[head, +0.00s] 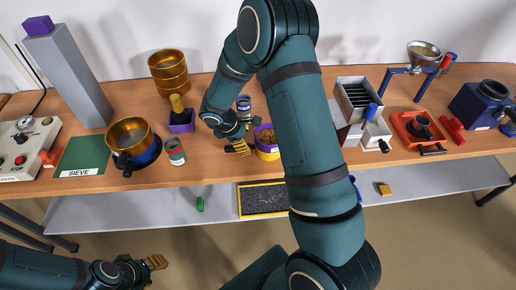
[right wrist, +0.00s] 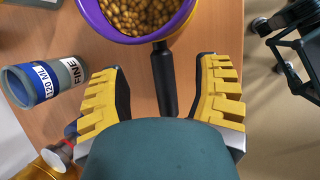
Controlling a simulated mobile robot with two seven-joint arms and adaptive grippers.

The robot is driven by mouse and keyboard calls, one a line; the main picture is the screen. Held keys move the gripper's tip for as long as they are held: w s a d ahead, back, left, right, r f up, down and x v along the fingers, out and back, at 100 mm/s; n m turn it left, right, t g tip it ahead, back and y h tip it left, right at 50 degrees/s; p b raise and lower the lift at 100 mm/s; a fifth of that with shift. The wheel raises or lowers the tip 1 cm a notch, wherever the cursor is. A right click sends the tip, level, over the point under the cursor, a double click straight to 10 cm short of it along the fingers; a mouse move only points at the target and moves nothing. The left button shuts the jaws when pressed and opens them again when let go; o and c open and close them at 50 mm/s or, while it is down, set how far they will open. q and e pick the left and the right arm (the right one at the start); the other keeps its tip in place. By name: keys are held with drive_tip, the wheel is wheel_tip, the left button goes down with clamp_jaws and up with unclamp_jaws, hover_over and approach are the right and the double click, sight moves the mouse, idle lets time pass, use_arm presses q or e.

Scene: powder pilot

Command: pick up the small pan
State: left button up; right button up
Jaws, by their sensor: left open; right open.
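The small pan has a purple rim, a yellow body and brown pellets inside. It is on the table in the head view (head: 267,153) and at the top of the right wrist view (right wrist: 188,25). Its black handle (right wrist: 163,80) points toward my right gripper. My right gripper (right wrist: 162,88) is open, with its yellow fingers on either side of the handle and a gap at each side. In the head view the right gripper (head: 240,147) is just left of the pan; my arm hides part of that area. My left gripper (head: 156,262) is open, low and away from the table.
A cup labelled FINE (right wrist: 48,80) is close to the left of my right gripper. In the head view, a sieve pan (head: 130,133), a tin (head: 175,152) and a purple box (head: 181,122) stand to the left. A grey box (head: 357,97) and red device (head: 417,128) stand right.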

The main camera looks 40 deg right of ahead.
sight(250, 147)
drive_tip(key=shift+b+x, duration=0.55)
drive_tip(key=shift+x, duration=2.25)
drive_tip(key=shift+w+a, duration=0.1)
drive_tip(key=shift+a, duration=0.15)
clamp_jaws()
